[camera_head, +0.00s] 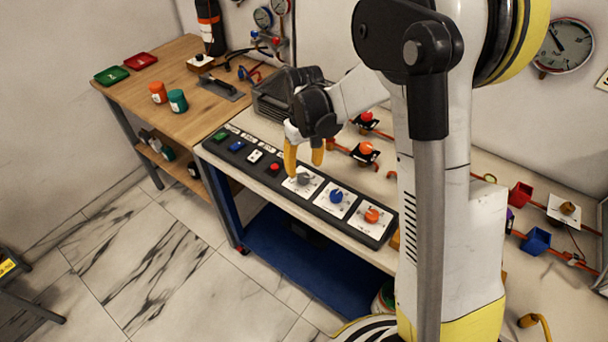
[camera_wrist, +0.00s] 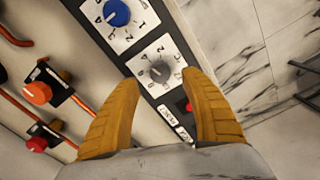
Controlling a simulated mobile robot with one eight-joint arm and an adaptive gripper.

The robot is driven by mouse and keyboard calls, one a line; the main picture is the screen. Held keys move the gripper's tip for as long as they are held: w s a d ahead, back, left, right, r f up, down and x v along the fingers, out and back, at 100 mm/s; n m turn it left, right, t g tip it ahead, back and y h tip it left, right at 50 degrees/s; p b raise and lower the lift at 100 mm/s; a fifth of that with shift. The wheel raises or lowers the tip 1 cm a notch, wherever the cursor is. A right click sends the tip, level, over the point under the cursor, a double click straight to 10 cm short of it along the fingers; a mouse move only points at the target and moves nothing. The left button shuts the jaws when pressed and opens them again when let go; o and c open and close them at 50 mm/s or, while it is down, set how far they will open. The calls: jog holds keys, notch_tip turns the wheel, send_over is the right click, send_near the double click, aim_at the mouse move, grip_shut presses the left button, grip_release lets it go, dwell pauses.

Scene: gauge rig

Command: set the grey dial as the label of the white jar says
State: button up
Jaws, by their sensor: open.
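The grey dial (camera_head: 303,179) sits on a white plate with markings in the dark control panel. It also shows in the wrist view (camera_wrist: 160,70), between the fingertips and apart from them in that picture. Its exact setting is too small to read surely. My gripper (camera_head: 304,163) has yellow fingers that point down just above the dial. In the wrist view its fingers (camera_wrist: 163,82) are spread wide with nothing between them. I cannot make out a white jar in either view.
A blue dial (camera_head: 336,196) and an orange dial (camera_head: 372,215) sit beside the grey one. A red button (camera_head: 274,168) is on its other side. An orange jar (camera_head: 158,92) and a teal jar (camera_head: 177,100) stand on the wooden table. Orange-red knobs (camera_wrist: 38,92) stand behind the panel.

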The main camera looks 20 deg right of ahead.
aim_at(304, 178)
notch_tip(304, 178, up, 7)
jog(key=shift+f, duration=0.15)
dwell(0.4)
jog(key=s+r+m+t, duration=0.1)
jog(key=s+r+t, duration=0.2)
jog(key=s, duration=0.7)
jog(key=s+r+m+t, duration=0.1)
jog(key=s+r+t, duration=0.3)
jog(key=s, duration=0.5)
notch_tip(304, 178, up, 2)
jog(key=shift+s+r+b, duration=0.15)
jog(key=shift+s+b, duration=0.15)
jog(key=shift+s, duration=0.05)
dwell(0.7)
